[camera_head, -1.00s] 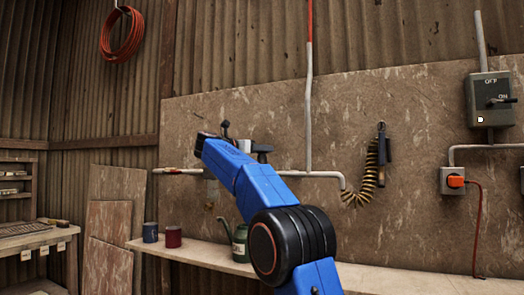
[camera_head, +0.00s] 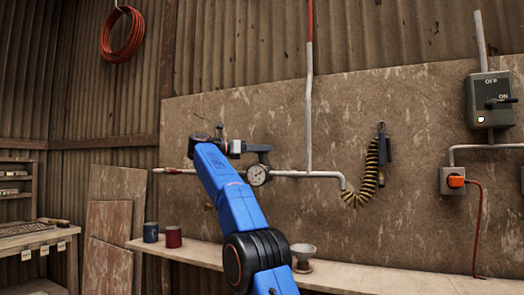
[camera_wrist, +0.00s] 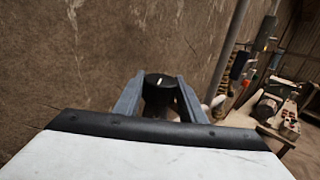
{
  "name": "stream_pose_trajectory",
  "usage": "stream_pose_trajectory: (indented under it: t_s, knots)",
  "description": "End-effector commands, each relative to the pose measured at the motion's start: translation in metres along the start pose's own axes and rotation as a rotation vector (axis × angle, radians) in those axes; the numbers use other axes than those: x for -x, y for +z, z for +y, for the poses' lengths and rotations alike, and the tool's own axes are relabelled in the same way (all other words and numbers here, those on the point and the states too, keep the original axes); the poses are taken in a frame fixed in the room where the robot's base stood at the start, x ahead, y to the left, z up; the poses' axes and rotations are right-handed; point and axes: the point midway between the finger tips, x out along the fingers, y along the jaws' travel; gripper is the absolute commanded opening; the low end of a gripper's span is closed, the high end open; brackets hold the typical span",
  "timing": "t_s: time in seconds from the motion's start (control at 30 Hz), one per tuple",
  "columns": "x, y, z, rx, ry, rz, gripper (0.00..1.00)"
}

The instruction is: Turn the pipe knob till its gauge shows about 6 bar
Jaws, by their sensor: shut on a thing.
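The pipe knob (camera_wrist: 158,80) is black and round with a short white mark on its face. In the wrist view it sits between the two grey fingers of my gripper (camera_wrist: 157,92), which is shut on it. In the head view my gripper (camera_head: 246,147) reaches the pipe from the left, and the knob is hard to make out there.
A coiled hose (camera_head: 369,178) hangs right of the gauge. Two mugs (camera_head: 173,236) and a grey funnel-shaped thing (camera_head: 303,255) stand on the shelf (camera_head: 380,273) below.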

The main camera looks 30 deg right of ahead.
Motion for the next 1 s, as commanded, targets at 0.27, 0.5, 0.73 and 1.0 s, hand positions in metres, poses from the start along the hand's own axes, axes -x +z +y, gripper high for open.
stream_pose_trajectory:
  t_s: [0.27, 0.5, 0.73, 1.0]
  knots:
    - [0.000, -0.001, 0.000, 0.002, -0.005, 0.001, 0.14]
    - [0.000, -0.001, 0.000, 0.001, -0.005, 0.001, 0.55]
    - [0.000, 0.000, 0.000, 0.001, -0.004, 0.000, 0.55]
    - [0.017, 0.000, 0.000, -0.001, -0.002, 0.000, 0.55]
